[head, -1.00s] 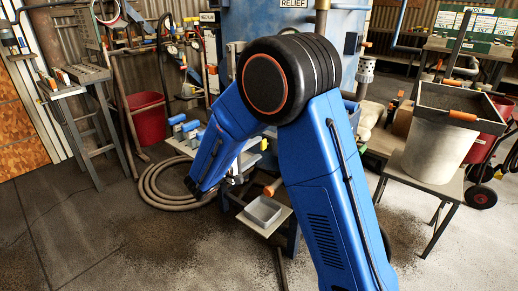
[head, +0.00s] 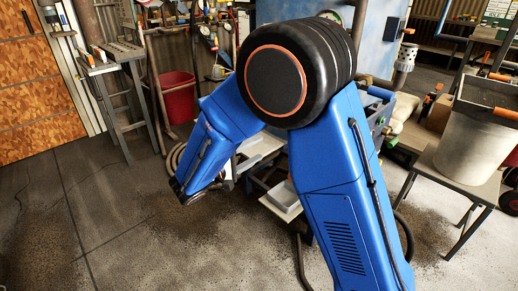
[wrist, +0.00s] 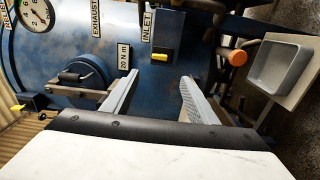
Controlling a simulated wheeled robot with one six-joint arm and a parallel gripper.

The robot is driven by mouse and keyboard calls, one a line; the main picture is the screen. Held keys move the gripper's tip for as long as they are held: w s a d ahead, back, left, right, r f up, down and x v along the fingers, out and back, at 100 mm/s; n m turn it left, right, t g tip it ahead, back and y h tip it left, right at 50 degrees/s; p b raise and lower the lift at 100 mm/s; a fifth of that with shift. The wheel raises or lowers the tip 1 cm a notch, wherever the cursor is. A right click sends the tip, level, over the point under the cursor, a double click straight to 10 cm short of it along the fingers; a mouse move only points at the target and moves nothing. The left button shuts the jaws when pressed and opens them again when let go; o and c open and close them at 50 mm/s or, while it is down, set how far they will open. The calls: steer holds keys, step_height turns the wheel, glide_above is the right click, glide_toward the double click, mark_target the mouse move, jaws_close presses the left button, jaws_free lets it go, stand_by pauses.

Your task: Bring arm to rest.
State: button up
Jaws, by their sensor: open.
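My gripper (wrist: 155,98) shows in the wrist view with its two grey jaws apart and nothing between them. Beyond the jaws is the blue blast pot (wrist: 205,25), with labels reading EXHAUST, INLET and 20 N.m, a pressure gauge (wrist: 35,14) and a yellow-handled valve (wrist: 160,56). I cannot tell the exact gap between the jaws and the pot. In the head view my blue arm is bent, and its forearm slopes down to the left. The gripper itself is hidden there. The blue pot (head: 385,35) stands behind the arm.
A grey tray (wrist: 278,62) sits at the right in the wrist view. A red bucket (head: 179,97) and a grey stand (head: 125,55) are at the back left. A large pale bucket (head: 470,145) stands on a table (head: 425,160) at right. The left floor is clear.

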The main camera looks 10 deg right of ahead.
steer(key=s+d+r+m+g+y, duration=0.15)
steer(key=s+d+g, duration=0.25)
steer(key=s+d, duration=0.45)
steer(key=s+d+r+m+g+y, duration=0.15)
steer(key=s+d+g, duration=0.35)
steer(key=d, duration=0.7)
steer(key=s+m+t+y, duration=0.3)
steer(key=s+y, duration=0.8)
steer(key=s, duration=0.8)
steer(key=shift+d+r+m+y, duration=0.25)
steer(key=shift+d+m+y, duration=0.05)
steer(key=shift+m, duration=0.2)
